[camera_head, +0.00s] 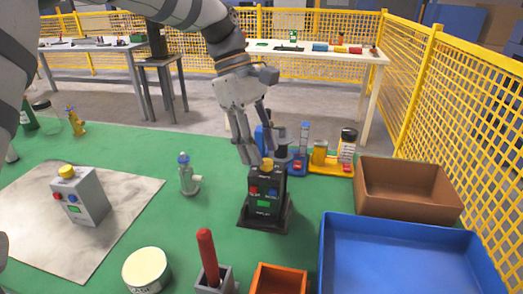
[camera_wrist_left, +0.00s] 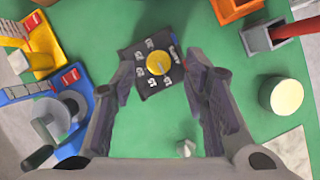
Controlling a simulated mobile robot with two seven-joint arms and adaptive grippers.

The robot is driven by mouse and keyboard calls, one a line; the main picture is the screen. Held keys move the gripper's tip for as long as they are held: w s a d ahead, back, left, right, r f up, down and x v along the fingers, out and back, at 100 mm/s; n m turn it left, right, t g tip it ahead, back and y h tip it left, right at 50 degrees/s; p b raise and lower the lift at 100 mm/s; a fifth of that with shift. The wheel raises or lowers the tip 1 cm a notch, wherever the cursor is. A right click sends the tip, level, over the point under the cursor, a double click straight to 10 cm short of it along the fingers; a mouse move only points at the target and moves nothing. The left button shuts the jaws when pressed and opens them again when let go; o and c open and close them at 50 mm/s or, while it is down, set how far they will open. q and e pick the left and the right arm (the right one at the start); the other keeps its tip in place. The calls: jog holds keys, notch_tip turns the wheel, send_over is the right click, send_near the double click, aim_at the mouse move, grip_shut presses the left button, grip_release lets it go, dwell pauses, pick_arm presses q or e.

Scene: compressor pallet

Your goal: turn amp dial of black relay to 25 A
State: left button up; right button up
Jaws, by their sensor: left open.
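The black relay (camera_head: 265,194) stands upright on a black base on the green table in the head view, with red, blue and green parts on its front. Its yellow amp dial (camera_head: 267,163) is on top. In the left wrist view the dial (camera_wrist_left: 159,64) is a yellow disc on the relay's black top (camera_wrist_left: 147,83), ringed by white number labels. The exact setting is too small to read surely. My left gripper (camera_head: 256,156) is open above and behind the relay; in the wrist view its fingers (camera_wrist_left: 163,88) are spread on either side of the relay top. My right gripper is not in view.
A grey relay box (camera_head: 86,198) with a yellow knob stands on a grey mat at left. A small bottle (camera_head: 187,178) stands between. A blue tray (camera_head: 395,262), brown box (camera_head: 408,190), orange bin (camera_head: 278,281) and red-handled tool (camera_head: 208,258) surround the right and front.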

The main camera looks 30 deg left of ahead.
pick_arm(q)
jog(key=shift+x, duration=0.95)
grip_shut()
